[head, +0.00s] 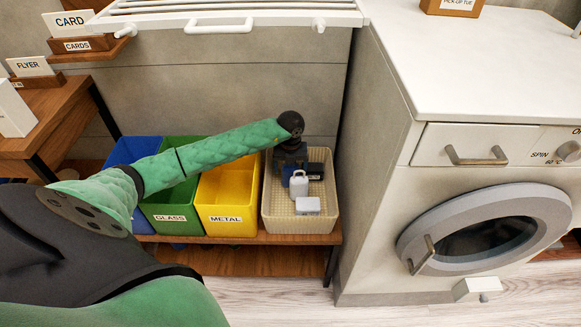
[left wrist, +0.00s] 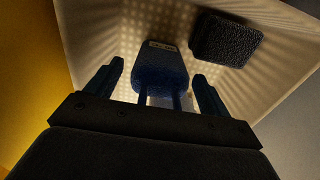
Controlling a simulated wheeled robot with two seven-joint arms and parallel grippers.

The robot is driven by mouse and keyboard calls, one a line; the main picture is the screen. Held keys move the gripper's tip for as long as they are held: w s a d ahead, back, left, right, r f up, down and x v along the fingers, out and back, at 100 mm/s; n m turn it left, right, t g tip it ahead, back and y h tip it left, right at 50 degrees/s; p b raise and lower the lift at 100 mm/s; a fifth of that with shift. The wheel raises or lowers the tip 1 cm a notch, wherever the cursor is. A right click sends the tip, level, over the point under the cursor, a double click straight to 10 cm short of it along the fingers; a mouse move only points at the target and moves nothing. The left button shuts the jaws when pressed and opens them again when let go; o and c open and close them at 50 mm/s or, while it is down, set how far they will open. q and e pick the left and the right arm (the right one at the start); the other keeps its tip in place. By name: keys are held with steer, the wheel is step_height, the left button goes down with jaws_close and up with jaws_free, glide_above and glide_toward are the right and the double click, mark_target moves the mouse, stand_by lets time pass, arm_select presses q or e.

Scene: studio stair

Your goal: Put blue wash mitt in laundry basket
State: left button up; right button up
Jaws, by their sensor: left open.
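The beige perforated basket (head: 271,212), which I take as the laundry basket, stands at the right end of the bin row. Its dotted wall also shows in the left wrist view (left wrist: 98,30). My left gripper (head: 291,176) reaches down into the basket, fingers open. In the left wrist view a blue padded thing with a small label and two straps, apparently the wash mitt (left wrist: 160,72), is ahead of and between the open fingers (left wrist: 155,85), with gaps to both. In the head view the gripper and pale things largely hide it. My right gripper is out of view.
The basket also holds a pale loop-topped thing (head: 299,185), a pale box (head: 307,206) and a dark block (head: 316,170). Yellow (head: 226,222), green (head: 172,226) and blue (head: 118,150) bins stand left. A white rack (head: 240,18) hangs above; a washing machine (head: 480,170) stands right.

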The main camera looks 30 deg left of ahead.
arm_select(q)
steer(key=shift+r, duration=0.25)
step_height(320, 180, up, 2)
steer(key=shift+r, duration=0.2)
step_height(320, 180, up, 8)
steer(key=shift+r+b, duration=0.2)
steer(key=shift+b, duration=0.15)
steer(key=shift+r, duration=0.5)
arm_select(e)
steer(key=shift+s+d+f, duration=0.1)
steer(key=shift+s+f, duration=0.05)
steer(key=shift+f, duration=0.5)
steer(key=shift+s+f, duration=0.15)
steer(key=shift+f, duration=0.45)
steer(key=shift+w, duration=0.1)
